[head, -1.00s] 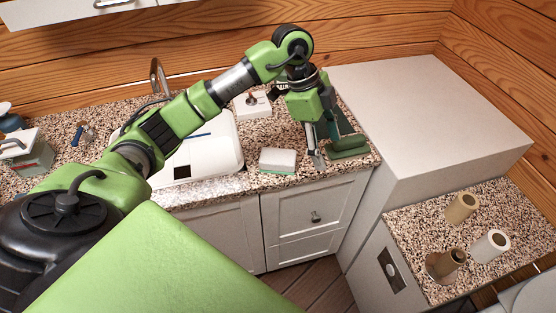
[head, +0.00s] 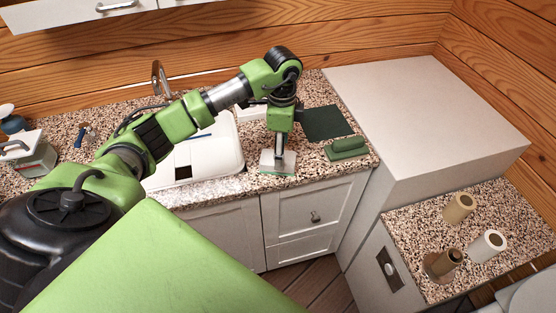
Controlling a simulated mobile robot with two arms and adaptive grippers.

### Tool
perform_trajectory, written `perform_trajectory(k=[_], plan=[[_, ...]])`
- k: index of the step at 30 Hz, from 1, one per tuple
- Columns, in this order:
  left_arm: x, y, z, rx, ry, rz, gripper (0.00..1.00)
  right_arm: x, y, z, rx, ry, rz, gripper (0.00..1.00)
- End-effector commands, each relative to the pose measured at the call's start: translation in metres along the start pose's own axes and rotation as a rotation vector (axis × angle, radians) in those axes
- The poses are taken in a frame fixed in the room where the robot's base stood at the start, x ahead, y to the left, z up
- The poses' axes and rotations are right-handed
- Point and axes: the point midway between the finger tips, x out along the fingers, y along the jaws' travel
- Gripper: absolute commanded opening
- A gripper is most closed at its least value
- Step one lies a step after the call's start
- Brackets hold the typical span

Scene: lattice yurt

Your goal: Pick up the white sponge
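The white sponge (head: 267,164), with a green underside, lies on the speckled counter near its front edge, right of the sink. My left gripper (head: 279,157) points straight down at the sponge, and its fingers cover the middle of it. The fingers line up one behind the other, so I cannot tell whether they are apart or closed on the sponge. My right gripper is not in view.
A green block-like object (head: 347,148) lies right of the sponge, with a dark green mat (head: 327,123) behind it. The white sink (head: 209,158) is to the left. A tall white cabinet (head: 420,110) bounds the counter on the right.

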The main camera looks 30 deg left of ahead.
Motion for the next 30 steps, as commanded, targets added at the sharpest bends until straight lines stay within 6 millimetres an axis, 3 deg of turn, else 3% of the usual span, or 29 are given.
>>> perform_trajectory(k=[4,9,17,21,30], plan=[[0.021,0.005,-0.001,0.001,-0.003,0.007,0.62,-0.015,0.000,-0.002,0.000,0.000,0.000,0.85],[0.042,0.003,-0.001,-0.001,-0.001,0.003,0.62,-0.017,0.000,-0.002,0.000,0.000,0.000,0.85],[0.045,0.003,-0.002,0.000,0.000,0.000,0.62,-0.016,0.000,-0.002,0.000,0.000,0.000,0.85],[0.045,0.003,-0.002,0.000,0.000,0.001,0.29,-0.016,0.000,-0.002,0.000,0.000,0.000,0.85],[0.045,0.003,-0.002,0.000,0.000,0.000,0.28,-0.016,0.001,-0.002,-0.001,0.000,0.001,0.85]])
